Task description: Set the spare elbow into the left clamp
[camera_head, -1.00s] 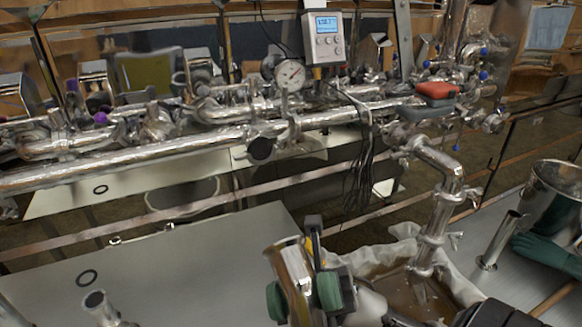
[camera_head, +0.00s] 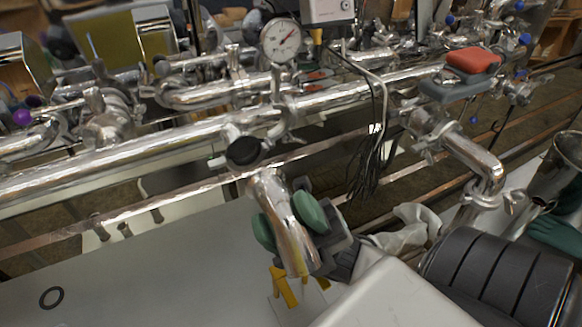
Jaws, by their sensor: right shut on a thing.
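My right gripper (camera_head: 286,222) is shut on a shiny metal pipe piece, the spare elbow (camera_head: 292,248), between its green pads. The elbow is tilted, with its upper end close below a black-faced port (camera_head: 245,151) on the long steel pipe. They look close in the picture, but I cannot tell whether they touch. A clamp with a small wing (camera_head: 217,162) sits around this port; I cannot tell for sure whether it is the left clamp, or whether it is open. My left gripper is not in view.
A dial gauge (camera_head: 281,40) stands above the pipe, and black cables (camera_head: 372,165) hang to its right. Another elbow (camera_head: 475,160) is fitted at the right. A red-topped grey block (camera_head: 470,62) sits on the pipe. A black ring (camera_head: 51,298) lies on the pale table.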

